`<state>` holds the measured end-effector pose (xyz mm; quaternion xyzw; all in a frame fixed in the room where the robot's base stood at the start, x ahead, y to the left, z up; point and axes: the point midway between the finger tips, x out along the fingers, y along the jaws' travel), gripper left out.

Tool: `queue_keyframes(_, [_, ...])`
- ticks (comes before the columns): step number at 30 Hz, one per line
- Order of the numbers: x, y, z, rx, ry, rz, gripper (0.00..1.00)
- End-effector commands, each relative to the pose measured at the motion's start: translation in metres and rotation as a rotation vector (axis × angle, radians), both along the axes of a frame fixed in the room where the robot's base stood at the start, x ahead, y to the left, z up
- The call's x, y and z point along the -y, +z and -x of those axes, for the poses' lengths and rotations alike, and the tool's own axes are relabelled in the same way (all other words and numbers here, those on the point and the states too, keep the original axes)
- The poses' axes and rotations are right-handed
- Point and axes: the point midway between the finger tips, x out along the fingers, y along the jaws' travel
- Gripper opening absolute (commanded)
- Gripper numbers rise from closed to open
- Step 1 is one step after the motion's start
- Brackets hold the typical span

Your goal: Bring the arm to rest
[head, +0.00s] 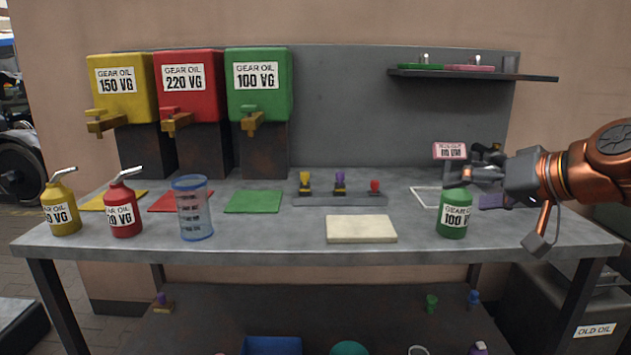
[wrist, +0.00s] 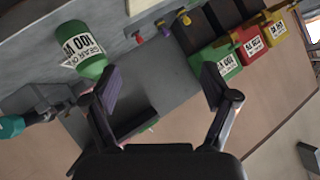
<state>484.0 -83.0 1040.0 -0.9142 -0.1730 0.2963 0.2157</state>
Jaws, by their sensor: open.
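My gripper (head: 468,168) is at the right of the bench in the head view, with the copper-coloured arm reaching in from the right edge. It is just above and behind the green bottle (head: 455,222), which stands upright near the bench's front. In the wrist view the two dark fingers (wrist: 162,85) are spread apart with nothing between them. The green bottle (wrist: 85,48) shows there beyond the left finger, outside the jaws. Whether the gripper touches the bottle's top is hard to tell in the head view.
The bench (head: 290,240) also holds a cream pad (head: 361,229), a clear measuring jug (head: 193,215), red (head: 123,212) and yellow (head: 60,212) spouted bottles, and a rack (head: 340,199). A small pink label (head: 449,151) is close behind the gripper. A shelf (head: 500,76) is above.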

Motion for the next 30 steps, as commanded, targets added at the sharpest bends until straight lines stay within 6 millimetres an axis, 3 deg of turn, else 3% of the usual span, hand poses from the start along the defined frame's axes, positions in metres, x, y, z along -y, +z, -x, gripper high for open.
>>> queue_keyframes(1, [-0.02,0.01,0.007,-0.043,0.032,0.031,0.85])
queue_keyframes(6, [-0.071,0.0,0.033,-0.185,0.114,0.122,0.85])
queue_keyframes(12, [-0.109,-0.015,0.075,-0.358,0.173,0.231,0.85])
queue_keyframes(20, [-0.126,-0.035,0.143,-0.602,0.204,0.368,0.85])
queue_keyframes(30, [-0.105,-0.043,0.244,-0.922,0.162,0.522,0.85])
